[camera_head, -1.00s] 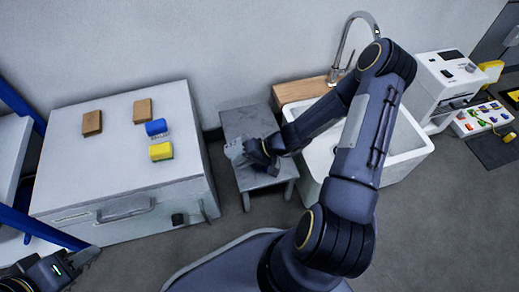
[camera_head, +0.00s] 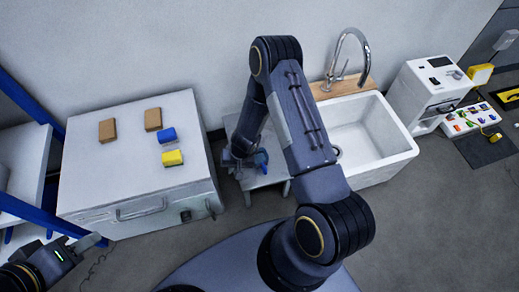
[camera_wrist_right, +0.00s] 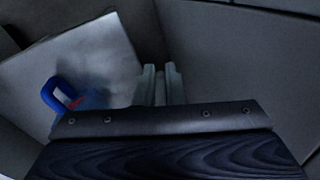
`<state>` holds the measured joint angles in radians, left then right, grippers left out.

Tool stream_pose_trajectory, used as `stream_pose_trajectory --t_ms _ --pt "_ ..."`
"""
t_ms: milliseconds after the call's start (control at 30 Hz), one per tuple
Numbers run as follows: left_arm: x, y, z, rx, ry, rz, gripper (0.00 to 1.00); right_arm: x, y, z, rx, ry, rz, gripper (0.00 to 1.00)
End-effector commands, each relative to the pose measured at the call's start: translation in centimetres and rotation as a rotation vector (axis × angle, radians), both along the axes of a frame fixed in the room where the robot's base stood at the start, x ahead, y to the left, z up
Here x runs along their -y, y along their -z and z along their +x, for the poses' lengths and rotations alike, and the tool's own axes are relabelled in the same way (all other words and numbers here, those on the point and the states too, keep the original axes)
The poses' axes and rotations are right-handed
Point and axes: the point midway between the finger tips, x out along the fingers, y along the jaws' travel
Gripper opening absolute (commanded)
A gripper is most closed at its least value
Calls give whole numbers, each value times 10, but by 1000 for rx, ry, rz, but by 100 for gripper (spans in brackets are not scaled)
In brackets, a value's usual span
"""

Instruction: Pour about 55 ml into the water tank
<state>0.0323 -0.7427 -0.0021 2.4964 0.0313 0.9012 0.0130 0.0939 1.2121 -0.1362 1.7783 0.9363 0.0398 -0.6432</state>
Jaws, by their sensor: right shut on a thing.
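My right gripper (camera_head: 237,160) is low over the small grey table (camera_head: 262,180) between the cabinet and the sink. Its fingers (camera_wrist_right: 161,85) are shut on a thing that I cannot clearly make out. A blue loop handle (camera_wrist_right: 62,95) with a bit of red shows left of the fingers in the right wrist view. A blue patch (camera_head: 262,158) shows beside the gripper in the head view; the body it belongs to is mostly hidden or blurred. My left gripper (camera_head: 88,241) is at the lower left, away from these things. I cannot identify the water tank.
A white sink (camera_head: 390,150) with a tap (camera_head: 352,50) stands to the right. A white machine (camera_head: 418,85) and a parts tray (camera_head: 470,117) are farther right.

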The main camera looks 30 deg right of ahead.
Motion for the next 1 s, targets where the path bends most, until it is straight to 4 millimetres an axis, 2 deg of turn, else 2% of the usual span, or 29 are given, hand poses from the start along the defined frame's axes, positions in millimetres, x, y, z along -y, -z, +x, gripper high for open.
stream_pose_trajectory --t_ms 33,233,600,800,1000 --pt "0 -15 0 0 0 0 36 -3 -6 0 -11 -8 -18 0" --pt "0 -43 0 0 0 0 36 -7 -8 3 -40 -7 -85 0" --pt "0 -95 0 0 0 0 36 -12 -49 6 -77 -6 -154 0" --pt "0 -118 0 0 0 0 36 -15 -70 7 -98 -8 -196 0" --pt "0 -129 0 0 0 0 36 -16 -83 8 -113 -4 -224 0"
